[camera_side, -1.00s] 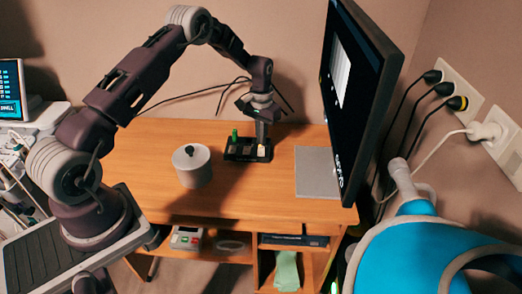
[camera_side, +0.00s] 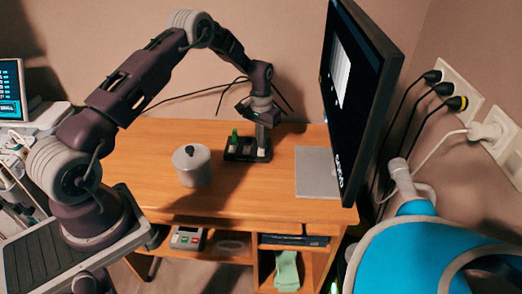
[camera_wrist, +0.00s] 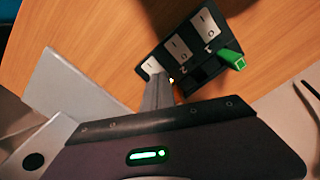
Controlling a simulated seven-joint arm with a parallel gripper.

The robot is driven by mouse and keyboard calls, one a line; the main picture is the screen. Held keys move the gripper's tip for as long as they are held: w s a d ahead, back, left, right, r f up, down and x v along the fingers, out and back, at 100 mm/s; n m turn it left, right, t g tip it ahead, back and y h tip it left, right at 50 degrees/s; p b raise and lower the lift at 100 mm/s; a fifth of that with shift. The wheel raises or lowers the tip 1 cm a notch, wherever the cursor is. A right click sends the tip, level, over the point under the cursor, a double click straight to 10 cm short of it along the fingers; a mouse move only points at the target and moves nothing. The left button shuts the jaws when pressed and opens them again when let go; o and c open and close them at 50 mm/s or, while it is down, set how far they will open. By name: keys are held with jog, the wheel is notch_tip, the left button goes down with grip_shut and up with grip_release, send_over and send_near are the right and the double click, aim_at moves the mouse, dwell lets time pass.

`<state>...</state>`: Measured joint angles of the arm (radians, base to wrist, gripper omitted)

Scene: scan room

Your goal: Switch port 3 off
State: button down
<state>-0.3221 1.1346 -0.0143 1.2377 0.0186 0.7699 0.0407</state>
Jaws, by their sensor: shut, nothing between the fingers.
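A black switch block (camera_wrist: 196,80) lies on the wooden desk and shows in the side view (camera_side: 233,156). It carries three pale rocker switches in a row. In the wrist view, one is at the top (camera_wrist: 206,22), one in the middle (camera_wrist: 179,47), and one at the lower left end (camera_wrist: 152,66). A green plug (camera_wrist: 233,60) stands by the top switch; it also shows in the side view (camera_side: 235,137). My gripper (camera_side: 264,146) is shut and empty, pointing down at the end switch. In the wrist view its fingers (camera_wrist: 158,90) hide part of that end; contact cannot be told.
A grey lidded pot (camera_side: 193,167) stands left of the block. A monitor (camera_side: 355,95) on a grey base (camera_side: 318,175) is to the right. A wall socket panel (camera_side: 458,98) with black plugs is behind it. The desk front is clear.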

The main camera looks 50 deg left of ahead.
jog(key=shift+f, duration=0.3)
jog(key=shift+r, duration=3.5)
jog(key=shift+r, duration=0.1)
jog(key=s+d+r+t, duration=0.1)
jog(key=s+d+r, duration=0.25)
jog(key=r, duration=0.45)
jog(key=s+d+r+m+t, duration=0.1)
jog(key=s+d+r, duration=0.2)
jog(key=s+r, duration=0.3)
jog(key=s+d+r+t, duration=0.1)
jog(key=s+d+r, duration=0.2)
jog(key=r, duration=0.6)
jog(key=s+d+r+m+t, duration=0.1)
jog(key=s+d, duration=0.2)
jog(key=s, duration=0.8)
jog(key=s+d+m+t, duration=0.1)
jog(key=s+d, duration=0.2)
jog(key=s, duration=0.8)
jog(key=shift+s+d+r+t, duration=0.2)
jog(key=shift+r+t, duration=0.1)
jog(key=shift+r, duration=0.1)
